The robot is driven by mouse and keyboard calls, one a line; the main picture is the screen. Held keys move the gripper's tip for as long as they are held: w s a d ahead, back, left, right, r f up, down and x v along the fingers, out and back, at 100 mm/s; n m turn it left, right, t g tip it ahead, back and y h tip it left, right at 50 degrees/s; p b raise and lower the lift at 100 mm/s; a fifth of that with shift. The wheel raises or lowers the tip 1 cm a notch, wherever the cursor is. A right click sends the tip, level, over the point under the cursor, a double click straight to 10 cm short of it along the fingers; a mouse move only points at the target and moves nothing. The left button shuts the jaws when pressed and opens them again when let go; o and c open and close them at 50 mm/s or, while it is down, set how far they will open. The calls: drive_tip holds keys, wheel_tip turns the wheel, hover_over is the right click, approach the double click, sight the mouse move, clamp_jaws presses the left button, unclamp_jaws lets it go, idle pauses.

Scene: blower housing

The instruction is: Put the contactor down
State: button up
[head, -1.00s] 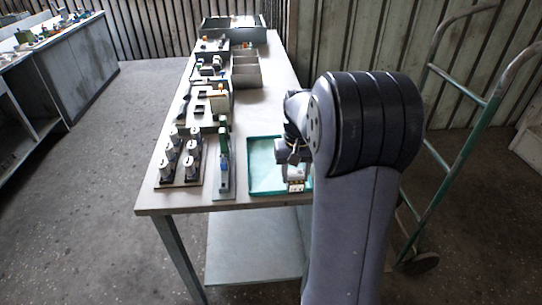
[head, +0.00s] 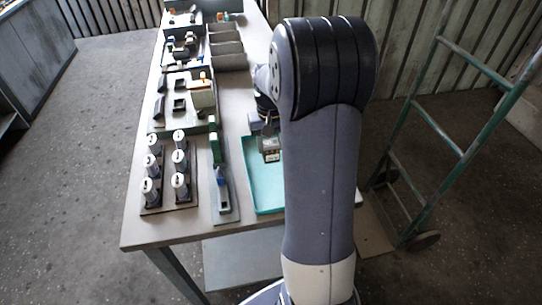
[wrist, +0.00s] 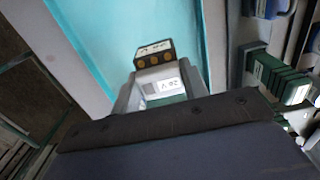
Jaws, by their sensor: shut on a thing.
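My gripper (head: 267,140) is over the teal tray (head: 263,198) on the table, partly behind my arm in the head view. It is shut on the contactor (head: 270,150), a small grey and dark block. In the wrist view the contactor (wrist: 155,62) sits between the fingers, with a white label and several round brass-coloured terminals on its dark end. The tray floor (wrist: 135,35) lies beyond it in the wrist view. I cannot tell whether the contactor touches the tray floor.
Left of the tray stand a narrow stand with a green and blue part (head: 222,185) and a rack of several white cylinders (head: 166,170). Grey bins (head: 228,55) stand farther back. A green hand truck (head: 440,130) stands right of the table.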

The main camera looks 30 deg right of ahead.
sight(271, 158)
drive_tip(key=shift+f, duration=2.85)
drive_tip(key=shift+f, duration=0.2)
drive_tip(key=o, duration=0.9)
wheel_tip(271, 158, up, 12)
drive_tip(key=shift+r, duration=0.2)
